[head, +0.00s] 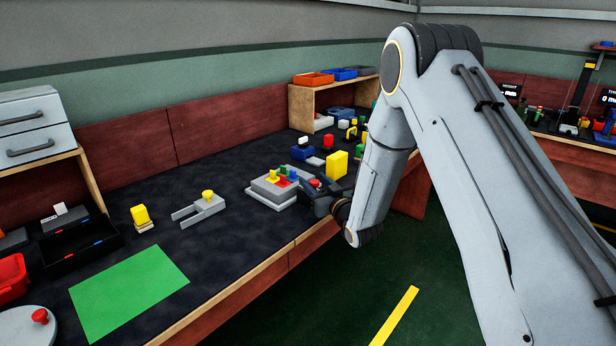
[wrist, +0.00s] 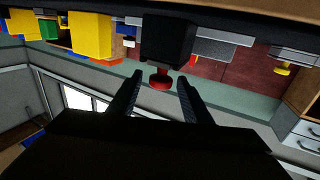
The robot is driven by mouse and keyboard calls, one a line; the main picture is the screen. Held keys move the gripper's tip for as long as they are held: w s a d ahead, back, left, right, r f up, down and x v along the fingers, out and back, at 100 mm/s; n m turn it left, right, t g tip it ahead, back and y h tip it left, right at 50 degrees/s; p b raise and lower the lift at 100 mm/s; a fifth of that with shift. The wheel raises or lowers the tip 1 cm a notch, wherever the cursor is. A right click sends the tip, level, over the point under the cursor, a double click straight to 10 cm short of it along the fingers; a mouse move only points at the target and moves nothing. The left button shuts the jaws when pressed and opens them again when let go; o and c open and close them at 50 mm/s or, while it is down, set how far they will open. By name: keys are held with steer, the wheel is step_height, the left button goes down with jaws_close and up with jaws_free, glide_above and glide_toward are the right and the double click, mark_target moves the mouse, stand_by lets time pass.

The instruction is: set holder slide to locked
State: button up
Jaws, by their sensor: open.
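My gripper (head: 314,190) is low over the front part of the dark bench, beside a grey block with several coloured knobs (head: 273,187). In the wrist view, which is upside down, its two fingers (wrist: 160,92) are apart with nothing held. A red knob on a black block (wrist: 165,40) shows between and beyond the fingertips; I cannot tell whether they touch it. The red knob (head: 315,183) shows at my gripper in the head view, its block mostly hidden. A grey forked fixture with a yellow knob (head: 207,203) lies farther left. No part is labelled as holder slide.
A yellow block (head: 337,165) stands just behind my gripper. A small yellow piece (head: 140,214), a black tray (head: 82,240) and a green mat (head: 128,290) are at the left. The bench between the mat and the grey block is mostly clear.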

steer(key=shift+x, duration=2.15)
steer(key=shift+c, duration=0.3)
jaws_close()
